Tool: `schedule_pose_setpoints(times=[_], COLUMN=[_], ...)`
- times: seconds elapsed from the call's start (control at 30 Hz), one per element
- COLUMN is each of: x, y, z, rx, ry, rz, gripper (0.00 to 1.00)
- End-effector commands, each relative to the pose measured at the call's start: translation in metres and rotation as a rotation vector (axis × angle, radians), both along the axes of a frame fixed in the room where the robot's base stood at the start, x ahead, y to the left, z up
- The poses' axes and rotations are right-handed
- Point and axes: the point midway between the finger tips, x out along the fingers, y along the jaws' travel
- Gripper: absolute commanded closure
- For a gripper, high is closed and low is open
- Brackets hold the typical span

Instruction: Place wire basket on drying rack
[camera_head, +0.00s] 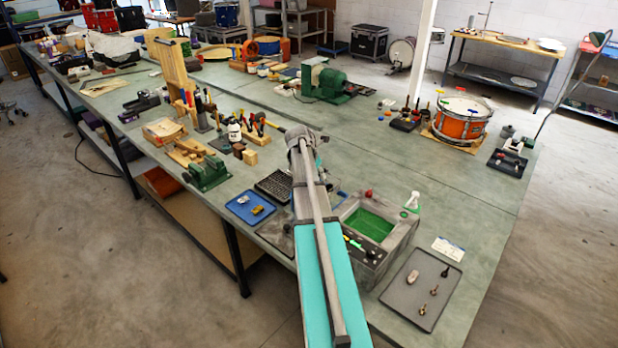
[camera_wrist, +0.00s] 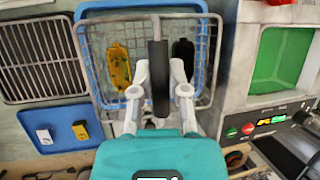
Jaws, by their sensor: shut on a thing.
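My gripper (camera_wrist: 160,95) is shut on the dark upright handle of the wire basket (camera_wrist: 97,45) in the wrist view. The basket is a silver mesh with a yellow part (camera_wrist: 119,68) and a black part (camera_wrist: 183,52) in it. A blue border shows around the basket; I cannot tell whether it touches it. The drying rack (camera_wrist: 40,60), a dark slatted grid, lies left of the basket, apart from it. The rack also shows left of my arm in the head view (camera_head: 274,184). There, my arm hides the basket and gripper.
A grey cleaning unit (camera_head: 398,240) with a green-lined basin stands right of my arm. A blue tray (camera_head: 240,208) with small parts lies left. A grey tray (camera_head: 405,303) with several parts, a spray bottle (camera_head: 412,202) and a drum (camera_head: 462,120) stand further right.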

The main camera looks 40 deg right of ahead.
Motion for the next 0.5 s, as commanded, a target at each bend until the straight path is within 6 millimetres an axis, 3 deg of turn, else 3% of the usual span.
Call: schedule_pose_setpoints(times=[0.27, 0.5], x=[0.000, 0.000], y=[0.000, 0.000], z=[0.020, 0.050], rx=[0.000, 0.000], ry=[0.000, 0.000], rz=[0.000, 0.000], gripper=[1.00, 1.00])
